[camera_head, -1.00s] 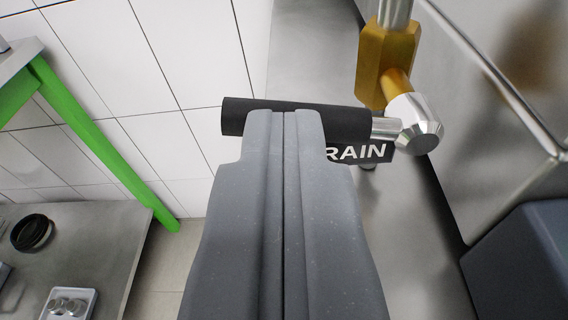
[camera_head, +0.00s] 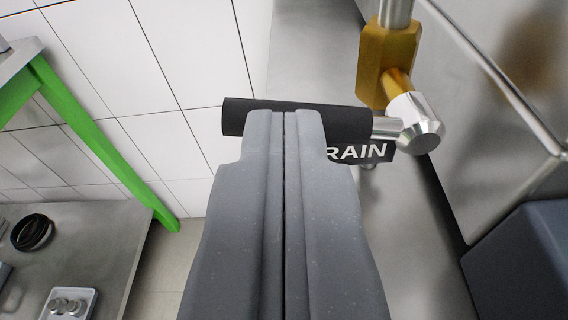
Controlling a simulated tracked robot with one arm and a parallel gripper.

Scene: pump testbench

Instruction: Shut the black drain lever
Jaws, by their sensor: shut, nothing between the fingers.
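The black drain lever (camera_head: 345,122) lies across the upper middle of the view, roughly level. Its right end joins a silver hub (camera_head: 418,124) on a brass valve body (camera_head: 387,65) under a metal pipe. My gripper (camera_head: 284,114) is shut and empty, with its fingertips at the middle of the lever and overlapping it in the picture. Whether the fingertips touch the lever cannot be told. A black label (camera_head: 360,151) reading "RAIN", its first part hidden behind my right finger, shows just below the lever.
A steel panel with a rail (camera_head: 490,80) stands at the right, above a dark blue-grey block (camera_head: 520,265). A green table leg (camera_head: 100,140) is at the left. A grey table (camera_head: 95,235) at lower left holds a black ring (camera_head: 33,232) and a white tray (camera_head: 90,306) with metal parts.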

